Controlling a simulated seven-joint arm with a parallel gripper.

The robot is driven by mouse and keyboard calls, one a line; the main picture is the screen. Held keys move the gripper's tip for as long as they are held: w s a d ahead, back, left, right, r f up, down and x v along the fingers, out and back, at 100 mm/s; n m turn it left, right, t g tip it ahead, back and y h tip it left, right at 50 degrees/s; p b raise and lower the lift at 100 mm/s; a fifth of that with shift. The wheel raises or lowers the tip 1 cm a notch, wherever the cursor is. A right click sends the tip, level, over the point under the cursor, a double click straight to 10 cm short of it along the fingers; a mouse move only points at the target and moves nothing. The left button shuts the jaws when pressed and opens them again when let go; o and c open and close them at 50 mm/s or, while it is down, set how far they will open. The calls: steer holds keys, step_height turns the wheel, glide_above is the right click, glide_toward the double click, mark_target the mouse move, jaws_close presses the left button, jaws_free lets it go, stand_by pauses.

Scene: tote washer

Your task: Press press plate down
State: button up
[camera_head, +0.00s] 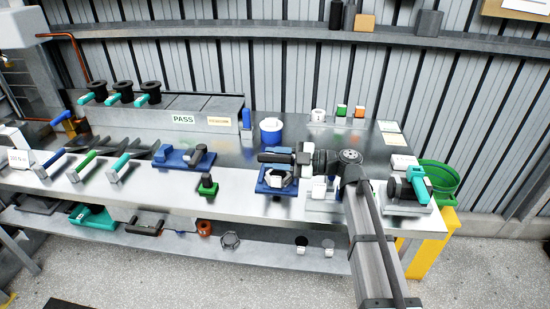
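My arm reaches from the right front over the bench, and my gripper (268,157) hangs over a blue square fixture (264,188) near the bench's front edge. A pale hexagonal ring or plate (281,180) shows on this fixture, just below the gripper. No part is clearly recognisable as the press plate; it may belong to this fixture, partly hidden by the gripper. Whether the gripper touches the fixture cannot be told. The finger gap is too small to make out.
A teal-handled device (417,185) is at the right end. Bare bench (235,176) lies between block and fixture.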

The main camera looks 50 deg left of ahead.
steer(key=o, duration=0.3)
steer(key=shift+w+a, duration=0.1)
steer(key=v, duration=1.3)
steer(key=shift+w+d, duration=0.25)
steer(key=shift+d, duration=0.05)
steer(key=shift+c, duration=0.4)
